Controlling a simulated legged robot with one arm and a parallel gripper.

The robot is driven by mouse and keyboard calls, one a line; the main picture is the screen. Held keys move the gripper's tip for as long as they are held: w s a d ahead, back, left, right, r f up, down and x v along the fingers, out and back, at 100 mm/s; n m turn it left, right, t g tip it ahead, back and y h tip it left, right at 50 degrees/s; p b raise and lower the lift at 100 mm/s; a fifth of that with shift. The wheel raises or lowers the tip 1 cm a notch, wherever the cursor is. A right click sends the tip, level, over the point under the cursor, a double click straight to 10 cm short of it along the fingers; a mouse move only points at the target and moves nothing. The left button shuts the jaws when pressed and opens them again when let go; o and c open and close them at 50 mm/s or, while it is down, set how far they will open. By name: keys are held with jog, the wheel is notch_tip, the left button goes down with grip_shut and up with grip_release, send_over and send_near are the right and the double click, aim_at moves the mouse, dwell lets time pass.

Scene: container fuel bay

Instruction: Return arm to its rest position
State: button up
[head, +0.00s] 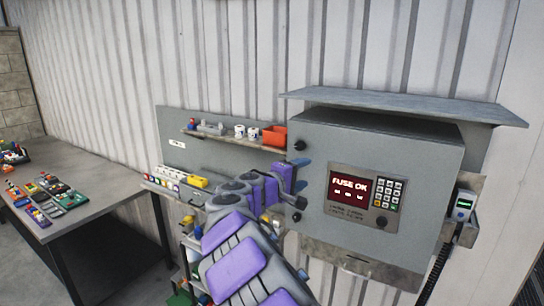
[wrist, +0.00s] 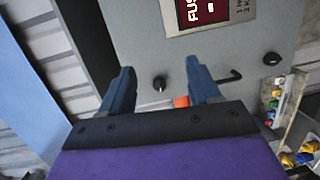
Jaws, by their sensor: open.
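My arm, purple and grey, reaches up from the bottom of the head view toward the left edge of the grey control cabinet (head: 315,155). My gripper (head: 303,175) is beside that edge. In the wrist view my gripper (wrist: 158,80) shows two blue fingers spread apart with nothing held between them. The cabinet front (wrist: 150,35) lies beyond the fingers, with a black round knob (wrist: 159,82) visible between them. The cabinet's screen (head: 350,188) reads "FUSE OK". Whether a finger touches the cabinet cannot be told.
A grey back panel (head: 170,125) left of the cabinet carries a shelf with a red bin (head: 274,136) and small parts. A table (head: 100,190) with trays of parts stands at left. A small device (head: 463,206) hangs at the cabinet's right. A metal hood (head: 400,104) overhangs the cabinet.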

jog(key=s+d+f+m+g+h+b, duration=0.1)
jog(key=s+d+f+m+g, duration=0.15)
jog(key=s+d, duration=0.4)
jog(key=s+d+f+m+g+b, duration=0.25)
jog(key=s+d, duration=0.25)
jog(key=d, duration=0.3)
jog(key=s+d+f+m+g+y+b, duration=0.1)
jog(key=s+d+f+g, duration=0.2)
jog(key=s, duration=0.4)
jog(key=s+d+f+m+g+y+b, duration=0.1)
jog(key=s+d+f+m+g, duration=0.15)
jog(key=s+f, duration=0.35)
jog(key=s+a+f+g+y+b, duration=0.1)
jog(key=s+a+f+y+b, duration=0.1)
jog(key=s+f, duration=0.4)
jog(key=s+a+f+g+y+b, duration=0.1)
jog(key=s+a+f+y, duration=0.3)
jog(key=s, duration=1)
jog(key=s+a+f+m+g+y+b, duration=0.1)
jog(key=s+a+f+g+y+b, duration=0.1)
jog(key=s+a+f, duration=0.4)
jog(key=s+f+y+b, duration=0.1)
jog(key=s+f+y, duration=0.1)
jog(key=s, duration=0.2)
jog(key=shift+s+a+f, duration=0.4)
